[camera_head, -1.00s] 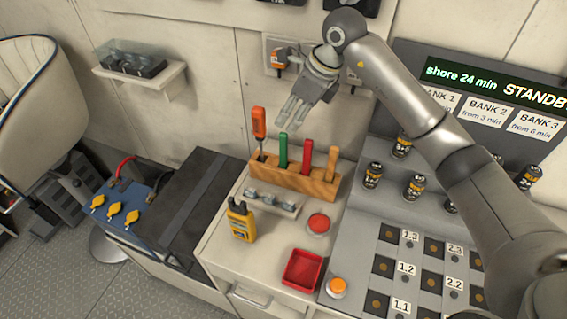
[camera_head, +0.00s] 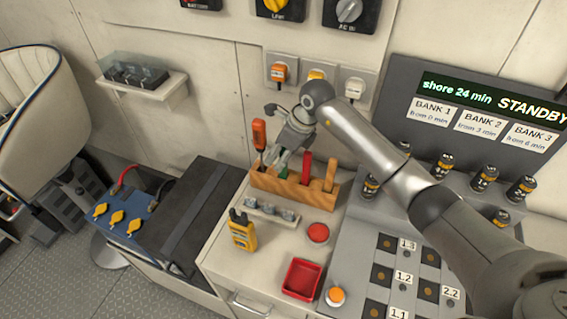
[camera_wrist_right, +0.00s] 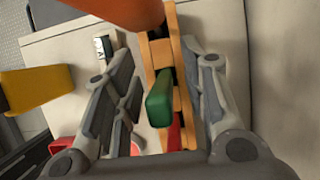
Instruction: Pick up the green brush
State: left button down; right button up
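The green brush (camera_head: 283,173) stands handle up in a wooden block (camera_head: 262,181), mostly hidden behind my right gripper (camera_head: 280,164) in the head view. In the right wrist view its green handle (camera_wrist_right: 160,98) shows between the two fingers of my right gripper (camera_wrist_right: 158,70), with a gap on both sides. The fingers are open and hold nothing. My left gripper is not in view.
An orange-handled tool (camera_head: 259,134) stands just left of the gripper in the block. A red handle (camera_head: 306,167) and a wooden handle (camera_head: 330,172) stand to the right. A yellow meter (camera_head: 242,232), red button (camera_head: 317,233) and red tray (camera_head: 302,279) are in front.

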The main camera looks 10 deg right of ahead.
jog(key=shift+w+a+f, duration=0.1)
jog(key=shift+a+f, duration=0.05)
jog(key=shift+f, duration=0.25)
jog(key=shift+c, duration=0.5)
grip_shut()
jog(key=shift+r, duration=0.15)
